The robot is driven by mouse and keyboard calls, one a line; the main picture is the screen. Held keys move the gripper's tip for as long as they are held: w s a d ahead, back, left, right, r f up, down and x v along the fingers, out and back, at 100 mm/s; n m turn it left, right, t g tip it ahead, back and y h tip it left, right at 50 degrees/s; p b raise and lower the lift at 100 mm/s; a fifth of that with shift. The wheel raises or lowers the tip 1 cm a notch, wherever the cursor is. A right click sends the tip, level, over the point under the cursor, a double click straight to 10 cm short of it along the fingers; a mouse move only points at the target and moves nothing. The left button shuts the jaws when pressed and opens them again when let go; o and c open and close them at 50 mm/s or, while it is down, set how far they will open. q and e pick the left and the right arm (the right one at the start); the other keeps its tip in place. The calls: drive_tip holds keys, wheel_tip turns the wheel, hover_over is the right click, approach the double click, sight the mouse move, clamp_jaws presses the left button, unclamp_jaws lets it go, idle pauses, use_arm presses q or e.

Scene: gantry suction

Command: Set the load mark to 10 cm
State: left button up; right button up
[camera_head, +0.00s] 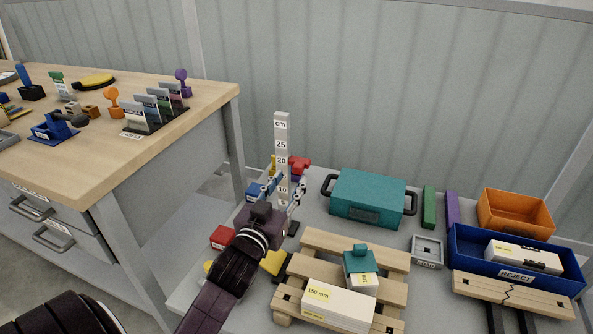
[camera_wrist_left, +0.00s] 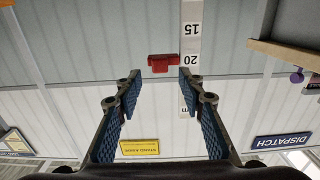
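A white upright scale (camera_head: 282,135) marked in cm stands behind my left gripper in the head view. The scale also shows upside down in the left wrist view (camera_wrist_left: 190,45), with 15 and 20 readable. A red load mark (camera_head: 299,163) sits beside the scale at about the 20 label; it also shows in the left wrist view (camera_wrist_left: 163,64). My left gripper (camera_head: 282,184) is open, its fingers apart in front of the lower scale. In the left wrist view (camera_wrist_left: 158,76) the red mark appears between and beyond the fingertips. My right gripper is not in view.
A wooden pallet (camera_head: 300,262) with white boxes stands right of my left arm. A teal case (camera_head: 370,197) stands behind it. A blue reject bin (camera_head: 460,246) and an orange bin (camera_head: 515,212) stand at right. Small red and yellow blocks lie around my left wrist.

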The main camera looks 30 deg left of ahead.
sight(297, 171)
use_arm(q)
drive_tip(key=shift+x, duration=2.5)
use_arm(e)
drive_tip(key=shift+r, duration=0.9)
use_arm(q)
drive_tip(key=shift+f, duration=0.1)
clamp_jaws()
